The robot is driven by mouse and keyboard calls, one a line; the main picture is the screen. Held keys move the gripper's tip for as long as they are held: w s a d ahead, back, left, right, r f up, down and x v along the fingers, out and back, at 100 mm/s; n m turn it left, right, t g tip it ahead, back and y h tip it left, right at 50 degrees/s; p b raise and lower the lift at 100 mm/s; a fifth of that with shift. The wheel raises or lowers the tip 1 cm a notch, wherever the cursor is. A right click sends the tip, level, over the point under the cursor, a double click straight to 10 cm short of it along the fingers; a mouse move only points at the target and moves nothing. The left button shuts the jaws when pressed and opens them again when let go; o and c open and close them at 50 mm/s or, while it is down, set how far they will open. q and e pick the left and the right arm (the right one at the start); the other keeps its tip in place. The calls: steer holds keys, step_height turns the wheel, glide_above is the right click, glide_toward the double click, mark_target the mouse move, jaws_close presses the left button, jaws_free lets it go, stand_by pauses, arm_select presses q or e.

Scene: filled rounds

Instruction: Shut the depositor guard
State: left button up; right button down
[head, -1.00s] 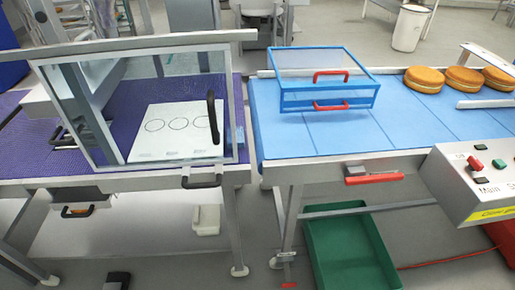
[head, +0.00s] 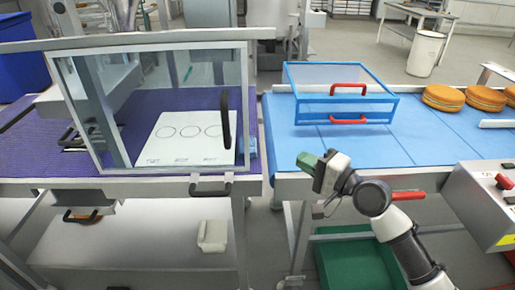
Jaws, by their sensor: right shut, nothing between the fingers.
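The guard over the purple belt at left is a clear panel in a grey metal frame (head: 150,174), under a long top rail. It has a black upright handle (head: 226,120) near its right edge. Through it I see a white sheet with circles (head: 178,150). Whether the guard is fully shut I cannot tell. My right gripper (head: 312,165) is shut and empty, in front of the blue belt's front edge. It is to the right of the guard and lower than its handle, apart from both. My left gripper is not in view.
A blue-framed clear cover (head: 340,92) with red handles sits on the blue belt (head: 420,145). Several round cakes (head: 443,97) are at right. A control box (head: 485,200) stands at the right edge. A green crate (head: 350,262) is below. A black handle (head: 210,190) is on the left table's front.

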steer(key=s+a+p+x, duration=0.2)
steer(key=p+x, duration=0.1)
steer(key=x, duration=0.9)
steer(key=shift+w+a, duration=0.25)
steer(key=shift+f, duration=0.1)
